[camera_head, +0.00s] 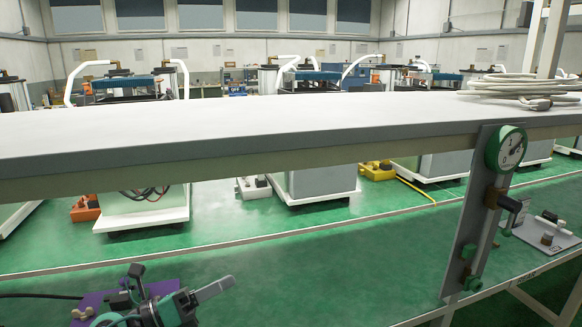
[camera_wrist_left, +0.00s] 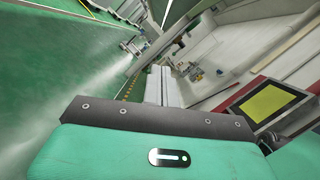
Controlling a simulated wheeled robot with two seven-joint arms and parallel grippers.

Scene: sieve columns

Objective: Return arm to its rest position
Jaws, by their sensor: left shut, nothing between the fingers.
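My left gripper (camera_head: 226,283) is low in the head view, left of centre, with its grey fingers closed together and pointing up to the right. It is empty and apart from the bench, below its front edge in the picture. In the left wrist view its shut fingers (camera_wrist_left: 161,72) stick out past the dark bracket and the green housing, with nothing between them. My right gripper is not in view.
A long white bench top (camera_head: 260,115) crosses the view. A panel with a round gauge (camera_head: 506,148) and levers stands at right. Coiled white hose (camera_head: 525,87) lies on the bench. The wrist view shows a yellow-green screen (camera_wrist_left: 272,103).

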